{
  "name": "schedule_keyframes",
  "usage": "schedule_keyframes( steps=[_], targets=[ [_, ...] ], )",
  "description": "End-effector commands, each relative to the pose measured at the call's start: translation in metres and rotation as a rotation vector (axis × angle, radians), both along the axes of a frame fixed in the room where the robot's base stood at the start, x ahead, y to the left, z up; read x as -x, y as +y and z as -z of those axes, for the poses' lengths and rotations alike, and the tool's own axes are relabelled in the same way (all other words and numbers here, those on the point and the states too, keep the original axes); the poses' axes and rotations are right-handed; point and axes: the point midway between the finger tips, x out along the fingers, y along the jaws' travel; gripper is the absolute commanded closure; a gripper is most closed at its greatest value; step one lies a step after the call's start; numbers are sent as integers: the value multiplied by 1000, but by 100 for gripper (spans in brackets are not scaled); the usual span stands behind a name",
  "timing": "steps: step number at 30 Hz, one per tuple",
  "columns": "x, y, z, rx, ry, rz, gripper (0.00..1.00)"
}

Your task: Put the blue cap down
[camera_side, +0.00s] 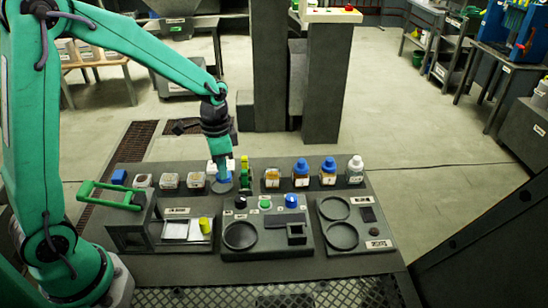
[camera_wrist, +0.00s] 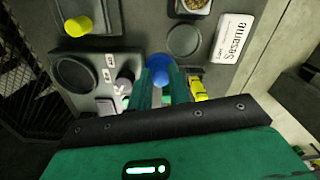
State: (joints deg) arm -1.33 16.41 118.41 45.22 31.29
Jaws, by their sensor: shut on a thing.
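The blue cap (camera_wrist: 160,66) is between the fingertips of my gripper (camera_wrist: 160,75) in the wrist view, and the gripper is shut on it. In the side view my gripper (camera_side: 220,170) points down over the back row of the dark bench, with the blue cap (camera_side: 223,176) at its tip. A round grey spot (camera_side: 222,187) is just below the cap in that view. I cannot tell whether the cap touches the surface. The fingers hide part of the cap.
A green and yellow object (camera_side: 244,175) stands close right of my gripper. Bottles with blue caps (camera_side: 300,173) and a white-capped bottle (camera_side: 355,170) stand farther right. Small open containers (camera_side: 169,181) are to the left. A panel with knobs (camera_side: 265,245) lies in front.

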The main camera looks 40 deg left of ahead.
Motion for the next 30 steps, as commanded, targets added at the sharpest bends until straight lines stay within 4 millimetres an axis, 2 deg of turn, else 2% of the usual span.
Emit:
schedule_keyframes(
  steps=[3,9,20,30],
  targets=[
    [-8,18,12,0,1,-4,100],
    [-17,37,24,0,0,-1,100],
    [-18,40,31,0,1,0,100],
    [-17,39,64,0,2,0,100]
  ],
)
